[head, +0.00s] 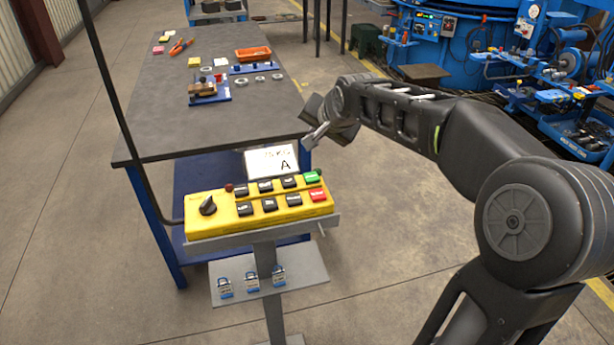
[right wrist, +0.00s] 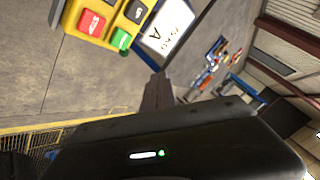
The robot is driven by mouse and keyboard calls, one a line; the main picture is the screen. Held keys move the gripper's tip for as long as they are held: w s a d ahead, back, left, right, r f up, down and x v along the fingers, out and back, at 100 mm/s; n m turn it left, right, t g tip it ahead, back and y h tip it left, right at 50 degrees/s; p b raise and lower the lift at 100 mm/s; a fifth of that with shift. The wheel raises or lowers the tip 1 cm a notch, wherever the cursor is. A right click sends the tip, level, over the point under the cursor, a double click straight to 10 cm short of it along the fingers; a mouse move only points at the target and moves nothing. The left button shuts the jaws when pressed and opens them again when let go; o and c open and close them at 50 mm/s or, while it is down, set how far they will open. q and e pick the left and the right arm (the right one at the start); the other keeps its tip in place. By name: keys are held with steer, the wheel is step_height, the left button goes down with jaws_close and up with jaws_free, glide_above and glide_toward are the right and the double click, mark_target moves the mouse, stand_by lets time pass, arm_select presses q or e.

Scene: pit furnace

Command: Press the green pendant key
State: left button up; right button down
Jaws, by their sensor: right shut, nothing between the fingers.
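The yellow pendant box (head: 240,217) sits on a grey stand, with a black rotary knob at its left and two rows of keys. The green key (head: 312,177) is at the far right of the back row, above a red key (head: 318,194). In the right wrist view the green key (right wrist: 120,39) is near the top, left of the fingers. My right gripper (head: 310,142) is shut and empty, above and behind the green key and apart from it. Its fingers (right wrist: 158,85) also show in the right wrist view. My left gripper is not in view.
A white card marked A (head: 271,161) stands behind the pendant. Small padlocks (head: 251,281) hang on a lower shelf. A dark-topped workbench (head: 230,125) with an orange tray (head: 253,54) stands behind. Blue machinery (head: 450,50) is at the back right.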

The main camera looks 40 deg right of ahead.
steer(key=b, duration=0.6)
glide_above(313, 179)
step_height(313, 179, down, 8)
steer(key=shift+f, duration=0.4)
steer(key=shift+b, duration=0.3)
stand_by(1.4)
steer(key=shift+f+b, duration=0.4)
steer(key=shift+b, duration=0.15)
steer(key=shift+f+b, duration=0.55)
stand_by(0.6)
steer(key=shift+r, duration=0.1)
steer(key=shift+r+p, duration=0.5)
steer(key=shift+r, duration=0.35)
